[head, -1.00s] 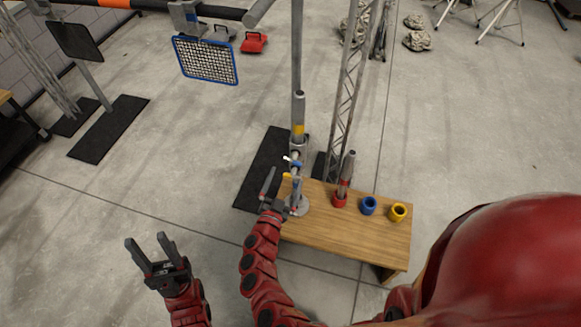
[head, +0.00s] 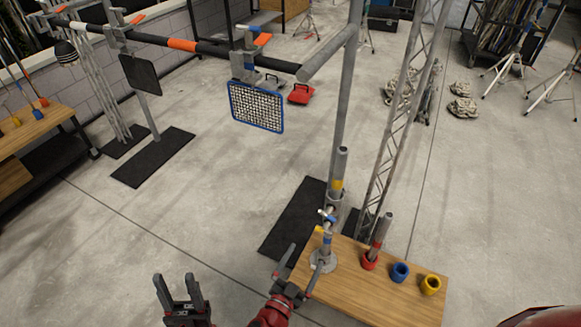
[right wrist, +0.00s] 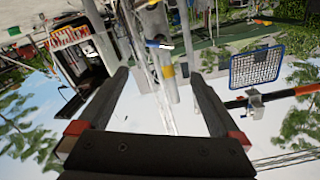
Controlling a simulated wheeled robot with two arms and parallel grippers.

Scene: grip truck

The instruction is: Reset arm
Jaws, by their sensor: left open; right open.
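My left gripper (head: 176,280) is open and empty over the bare floor at the bottom of the head view, fingers pointing up the picture. My right gripper (head: 299,266) is open by the left edge of the wooden table (head: 375,300). A short metal stand (head: 323,260) on a round base stands on that table, just right of the gripper. In the right wrist view, both fingers of my right gripper (right wrist: 157,100) are spread apart, with nothing gripped. A grey pole with a yellow band (right wrist: 167,70) shows beyond them. My forearms are mostly out of the head view.
Red (head: 370,262), blue (head: 400,272) and yellow (head: 430,284) rings sit on the table. A tall grey pole (head: 348,110) and a lattice truss (head: 402,120) rise behind it. A blue-framed grid panel (head: 256,107) hangs from a horizontal bar.

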